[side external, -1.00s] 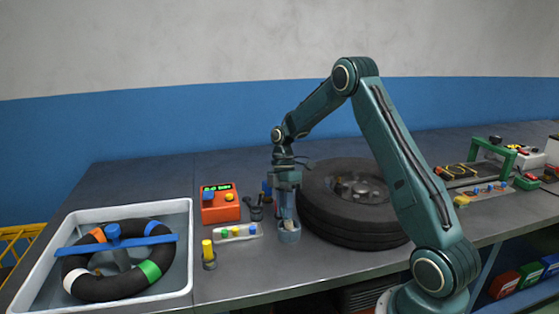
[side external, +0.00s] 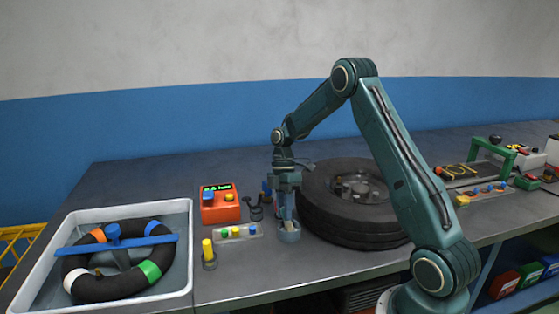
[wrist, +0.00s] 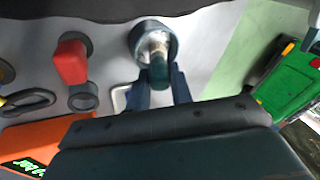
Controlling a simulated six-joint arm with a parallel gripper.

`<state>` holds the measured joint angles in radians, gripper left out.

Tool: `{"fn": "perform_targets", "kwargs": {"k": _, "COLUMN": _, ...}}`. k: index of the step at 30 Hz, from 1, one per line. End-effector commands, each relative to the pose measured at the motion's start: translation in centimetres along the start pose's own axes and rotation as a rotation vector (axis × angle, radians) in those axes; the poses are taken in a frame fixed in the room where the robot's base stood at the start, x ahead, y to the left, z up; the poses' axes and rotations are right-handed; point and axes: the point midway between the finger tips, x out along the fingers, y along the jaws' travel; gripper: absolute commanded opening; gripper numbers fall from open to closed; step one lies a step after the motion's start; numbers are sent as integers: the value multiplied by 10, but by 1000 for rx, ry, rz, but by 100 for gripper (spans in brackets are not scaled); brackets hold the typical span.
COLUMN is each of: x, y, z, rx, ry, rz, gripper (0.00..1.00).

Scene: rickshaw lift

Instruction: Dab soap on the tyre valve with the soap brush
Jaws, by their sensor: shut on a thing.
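My gripper (side external: 286,212) points down at the small blue-grey soap cup (side external: 289,234), left of the black tyre (side external: 350,220). In the wrist view its two fingers (wrist: 158,92) are shut on the teal handle of the soap brush (wrist: 159,72). The brush's pale end sits inside the round cup (wrist: 136,34). The tyre lies flat on the bench, its hub facing up, partly behind my arm. In the wrist view its dark edge (wrist: 110,8) crosses the top. I cannot make out the tyre valve in either view.
An orange gauge box (side external: 220,205), a small parts tray (side external: 238,232) and a yellow-topped holder (side external: 209,256) stand left of the cup. A white basin (side external: 186,268) holds an inner tube (side external: 98,288). A green frame (side external: 506,155) stands at the right. Bare bench lies in front of the cup.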

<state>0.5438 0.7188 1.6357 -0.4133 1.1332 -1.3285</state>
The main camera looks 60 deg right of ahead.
Motion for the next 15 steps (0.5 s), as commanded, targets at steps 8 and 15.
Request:
{"fn": "perform_targets", "kwargs": {"k": 8, "x": 2, "y": 1, "z": 0, "rx": 0, "ry": 0, "rz": 0, "gripper": 0}}
{"fn": "perform_targets", "kwargs": {"k": 15, "x": 4, "y": 2, "z": 1, "rx": 1, "ry": 0, "rz": 0, "gripper": 0}}
